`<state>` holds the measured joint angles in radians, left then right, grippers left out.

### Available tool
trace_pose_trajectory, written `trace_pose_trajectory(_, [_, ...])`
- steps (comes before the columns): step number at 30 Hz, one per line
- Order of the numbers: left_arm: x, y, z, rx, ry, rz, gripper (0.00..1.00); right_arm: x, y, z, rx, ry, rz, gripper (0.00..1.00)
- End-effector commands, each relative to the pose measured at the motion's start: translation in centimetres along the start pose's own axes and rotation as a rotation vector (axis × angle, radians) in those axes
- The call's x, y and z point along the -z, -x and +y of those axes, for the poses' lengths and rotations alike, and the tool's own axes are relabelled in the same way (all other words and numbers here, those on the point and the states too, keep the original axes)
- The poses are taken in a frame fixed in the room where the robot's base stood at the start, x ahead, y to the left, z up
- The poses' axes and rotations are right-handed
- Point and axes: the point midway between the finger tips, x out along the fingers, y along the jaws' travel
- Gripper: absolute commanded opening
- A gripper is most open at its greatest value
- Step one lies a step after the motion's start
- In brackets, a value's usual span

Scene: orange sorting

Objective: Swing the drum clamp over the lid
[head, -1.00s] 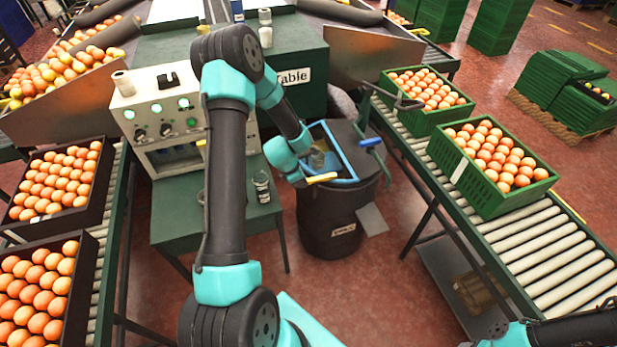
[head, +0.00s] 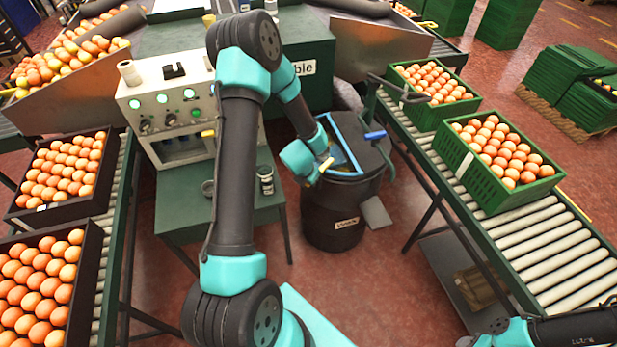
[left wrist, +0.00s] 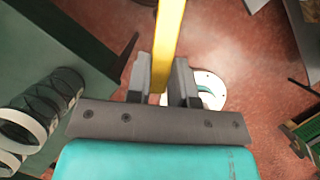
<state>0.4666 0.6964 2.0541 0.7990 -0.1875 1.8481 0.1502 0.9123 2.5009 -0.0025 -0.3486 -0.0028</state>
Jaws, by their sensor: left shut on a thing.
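The dark drum (head: 332,222) stands on the floor right of the green bench. Its dark lid (head: 372,150) is on top, with a blue-edged opening (head: 347,138) and a blue handle (head: 375,135). My left gripper (head: 318,168) is at the drum's near left rim, shut on a yellow bar (head: 327,163), which looks like the clamp's handle. The left wrist view shows the yellow bar (left wrist: 169,40) between the fingers (left wrist: 164,85). How the bar joins the drum is hidden by my wrist. My right arm shows at the lower right; its gripper is out of view.
A green bench (head: 225,215) with a control box (head: 165,105) and a jar (head: 265,180) stands left of the drum. A roller conveyor (head: 545,245) with green crates of oranges (head: 470,170) runs on the right. Open floor lies in front of the drum.

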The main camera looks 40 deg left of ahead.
Motion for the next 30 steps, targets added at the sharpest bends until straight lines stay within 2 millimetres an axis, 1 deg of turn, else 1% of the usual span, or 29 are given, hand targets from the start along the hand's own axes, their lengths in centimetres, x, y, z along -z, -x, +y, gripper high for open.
trace_pose_trajectory(4, [0.03, -0.03, -0.43, -0.030, 0.071, 0.001, 0.00, 0.00, 0.00, 0.00, 0.000, 0.000, 0.000, 0.45])
trace_pose_trajectory(9, [0.02, -0.03, -0.65, -0.048, 0.116, 0.001, 0.00, 0.00, 0.00, 0.00, 0.000, 0.000, 0.000, 0.45])
trace_pose_trajectory(23, [0.00, -0.04, -0.74, -0.054, 0.133, 0.001, 0.00, 0.00, 0.00, 0.00, 0.000, 0.000, 0.000, 0.45])
trace_pose_trajectory(24, [0.00, -0.04, -0.74, -0.053, 0.133, 0.001, 0.25, 0.00, 0.00, 0.00, 0.000, 0.000, 0.000, 0.45])
trace_pose_trajectory(30, [-0.02, -0.03, -0.74, -0.053, 0.131, 0.001, 0.44, 0.00, 0.00, 0.00, 0.000, 0.000, 0.000, 0.45])
